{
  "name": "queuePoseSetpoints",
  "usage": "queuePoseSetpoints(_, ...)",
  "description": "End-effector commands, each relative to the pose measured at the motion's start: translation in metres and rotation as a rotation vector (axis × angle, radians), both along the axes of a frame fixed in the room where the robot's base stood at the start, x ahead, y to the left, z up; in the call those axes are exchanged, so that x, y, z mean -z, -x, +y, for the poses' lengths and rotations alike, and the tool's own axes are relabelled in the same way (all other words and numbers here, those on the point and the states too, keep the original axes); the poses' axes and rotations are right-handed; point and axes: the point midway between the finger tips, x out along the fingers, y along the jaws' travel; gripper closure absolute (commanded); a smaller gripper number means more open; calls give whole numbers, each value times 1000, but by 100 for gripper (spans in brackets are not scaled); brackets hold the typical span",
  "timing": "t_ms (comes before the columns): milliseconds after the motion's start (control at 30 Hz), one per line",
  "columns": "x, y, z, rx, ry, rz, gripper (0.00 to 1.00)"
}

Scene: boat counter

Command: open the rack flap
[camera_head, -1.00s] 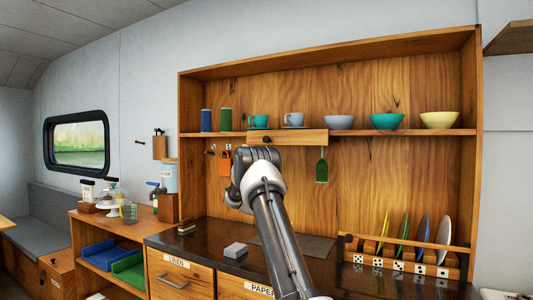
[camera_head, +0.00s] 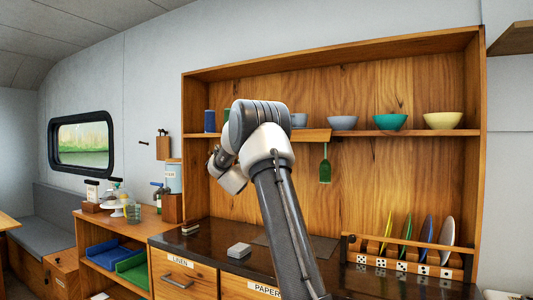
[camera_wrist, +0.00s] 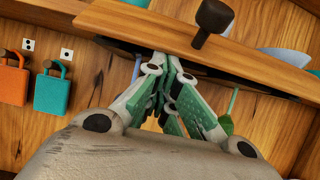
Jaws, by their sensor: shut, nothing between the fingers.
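The flap is a wooden board with a dark knob (camera_wrist: 213,17), under the shelf of the wall rack. In the wrist view the flap (camera_wrist: 130,25) runs across the top, tilted in the picture, with a dark gap along its lower edge. My gripper (camera_wrist: 172,62) is shut and empty, its fingertips at that lower edge, left of and below the knob; I cannot tell whether they touch it. In the head view only the right end of the flap (camera_head: 312,134) shows; my arm hides the rest, the knob and the gripper.
Bowls, such as a teal one (camera_head: 389,122), stand on the shelf. A green hanging tool (camera_head: 325,166) is right of my arm. An orange tag (camera_wrist: 12,80) and a teal tag (camera_wrist: 52,92) hang at left. A plate rack (camera_head: 400,262) and a grey block (camera_head: 238,250) are on the counter.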

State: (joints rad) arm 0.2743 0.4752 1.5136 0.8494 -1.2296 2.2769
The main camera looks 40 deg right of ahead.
Motion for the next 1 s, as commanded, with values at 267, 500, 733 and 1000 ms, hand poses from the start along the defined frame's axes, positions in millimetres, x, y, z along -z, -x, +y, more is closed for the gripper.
queuePoseSetpoints(267,-19,8,17,-4,-241,92,100)
queuePoseSetpoints(500,-31,11,28,-1,-315,130,100)
queuePoseSetpoints(733,-46,14,35,0,-314,131,100)
queuePoseSetpoints(1000,-58,16,38,1,-314,130,100)
